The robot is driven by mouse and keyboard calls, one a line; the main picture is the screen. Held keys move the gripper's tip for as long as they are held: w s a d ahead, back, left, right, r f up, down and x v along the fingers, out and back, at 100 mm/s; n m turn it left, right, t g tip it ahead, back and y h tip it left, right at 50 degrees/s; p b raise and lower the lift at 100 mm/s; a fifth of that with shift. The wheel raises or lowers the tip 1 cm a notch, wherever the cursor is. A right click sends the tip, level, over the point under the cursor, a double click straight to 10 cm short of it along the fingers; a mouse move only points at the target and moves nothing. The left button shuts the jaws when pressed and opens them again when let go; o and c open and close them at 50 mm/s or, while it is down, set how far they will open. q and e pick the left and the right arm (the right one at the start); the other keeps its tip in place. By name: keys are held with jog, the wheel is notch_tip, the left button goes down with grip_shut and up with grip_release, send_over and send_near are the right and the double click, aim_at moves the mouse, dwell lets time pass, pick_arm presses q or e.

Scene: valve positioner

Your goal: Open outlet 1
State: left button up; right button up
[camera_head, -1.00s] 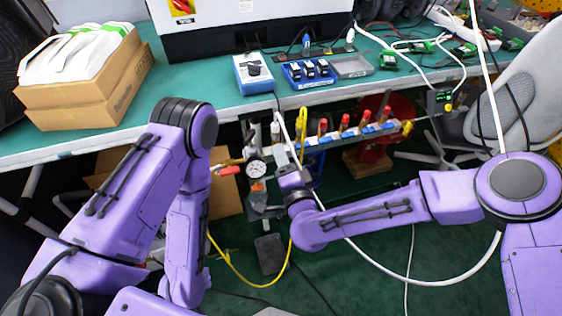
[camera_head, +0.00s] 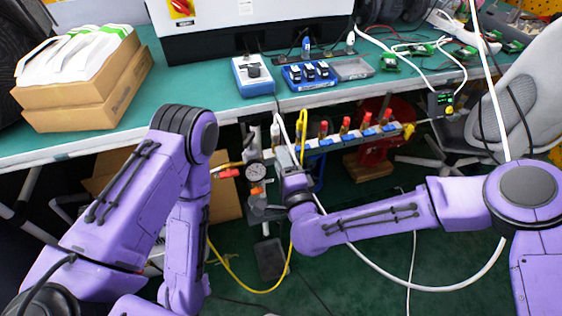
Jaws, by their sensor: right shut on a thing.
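The outlet manifold (camera_head: 354,137) is a metal bar below the bench edge, with several red-topped outlets and blue valve handles. A yellow hose (camera_head: 303,122) rises at its left end. My right gripper (camera_head: 281,147) is at this left end, shut on a small part there, likely the handle of the leftmost valve. The gripper hides most of that part, so I cannot tell the handle's angle. A round pressure gauge (camera_head: 256,172) and a red lever (camera_head: 229,173) sit left of the gripper.
The green bench (camera_head: 200,89) overhangs the manifold. On it stand cardboard boxes (camera_head: 95,100), a blue device (camera_head: 253,75) and a blue tray (camera_head: 309,76). A white cable (camera_head: 455,283) and yellow hose loop near my right arm. A grey chair (camera_head: 525,105) is at right.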

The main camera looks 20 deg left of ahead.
jog(key=o, duration=0.6)
jog(key=shift+s+f, duration=0.15)
jog(key=shift+f, duration=0.1)
jog(key=shift+o, duration=0.9)
jog(key=shift+r, duration=0.15)
jog(key=shift+d, duration=0.1)
jog(key=v, duration=1)
jog(key=shift+s+d, duration=0.2)
